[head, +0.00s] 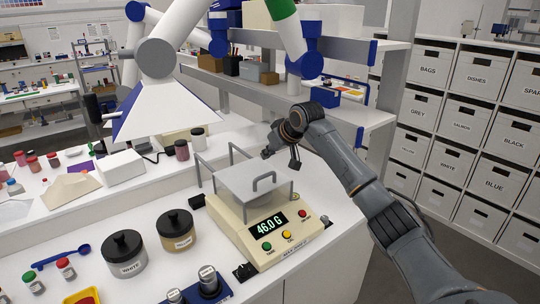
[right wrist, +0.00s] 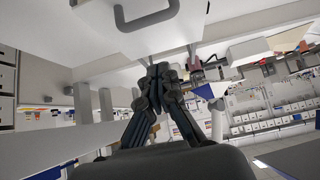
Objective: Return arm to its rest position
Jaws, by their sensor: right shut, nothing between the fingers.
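My right arm (head: 385,205) reaches in from the lower right. Its gripper (head: 281,158) is above and behind the balance, close to the grey lid in the picture, with a gap I cannot measure. In the right wrist view the fingers (right wrist: 158,72) are together with nothing between them. The cream balance (head: 262,238) reads 46.0 G. My left gripper is not in view.
A white jar (head: 124,255) and a yellow-labelled jar (head: 177,232) stand left of the balance. A white fume hood (head: 165,112) hangs above the bench. Shelves (head: 290,95) stand behind, and labelled drawers (head: 470,130) on the right. The bench's right end (head: 335,225) is mostly clear.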

